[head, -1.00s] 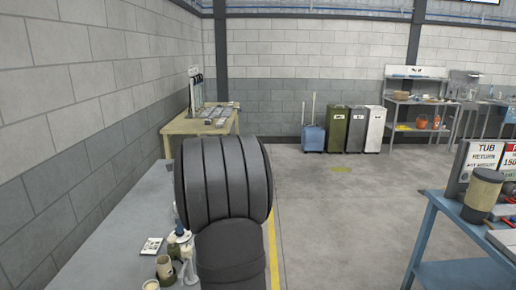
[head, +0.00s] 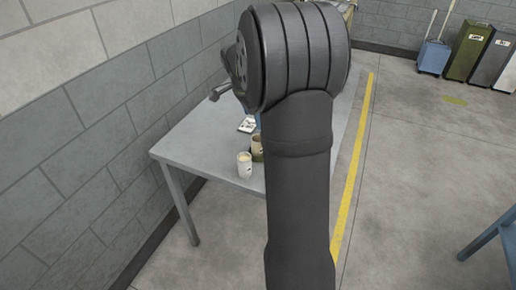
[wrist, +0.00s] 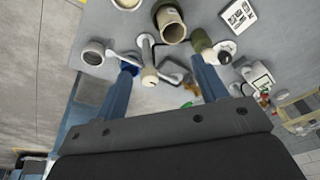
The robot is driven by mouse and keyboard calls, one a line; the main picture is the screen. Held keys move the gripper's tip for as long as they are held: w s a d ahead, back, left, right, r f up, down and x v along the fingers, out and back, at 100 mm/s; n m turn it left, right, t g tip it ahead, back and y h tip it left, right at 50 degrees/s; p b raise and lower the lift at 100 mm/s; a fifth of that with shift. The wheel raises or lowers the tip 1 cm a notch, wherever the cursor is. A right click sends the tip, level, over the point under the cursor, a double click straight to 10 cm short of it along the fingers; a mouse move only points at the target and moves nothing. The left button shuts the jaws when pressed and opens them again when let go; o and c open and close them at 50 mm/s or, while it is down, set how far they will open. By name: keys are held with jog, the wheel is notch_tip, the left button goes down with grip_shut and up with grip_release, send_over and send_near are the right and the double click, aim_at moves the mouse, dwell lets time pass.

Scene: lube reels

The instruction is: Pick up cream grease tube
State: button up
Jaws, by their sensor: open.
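My gripper (wrist: 168,66) is open in the wrist view, its two blue fingers pointing at the grey tabletop. A slim cream tube with a rounded end (wrist: 149,74), which looks like the cream grease tube, shows between the fingers, nearer the left one. The jaws are not closed on it, and I cannot tell how far the fingertips are from it. Its far part runs up toward a larger cream container. In the head view my arm hides this tube and the fingers.
A cream cup (wrist: 93,53) stands left of the fingers; an olive-and-cream container (wrist: 171,26) is beyond them. A dark green tube (wrist: 201,41) lies close to the right finger. A white card (wrist: 238,16) is at the upper right. A wall borders the grey table (head: 190,150) on the left.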

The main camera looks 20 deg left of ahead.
jog(key=shift+w+a+f+n+t+h, duration=0.2)
jog(key=shift+w+f+n, duration=0.5)
jog(key=shift+f, duration=2)
jog(key=shift+w+d+f+n+t+h, duration=0.1)
jog(key=shift+w+f+n+t, duration=0.25)
jog(key=shift+w+f, duration=1.55)
jog(key=shift+a+f+n+t+h, duration=0.2)
jog(key=shift+f+n, duration=0.25)
jog(key=shift+f, duration=3.05)
jog(key=c, duration=1.1)
jog(key=shift+o, duration=0.2)
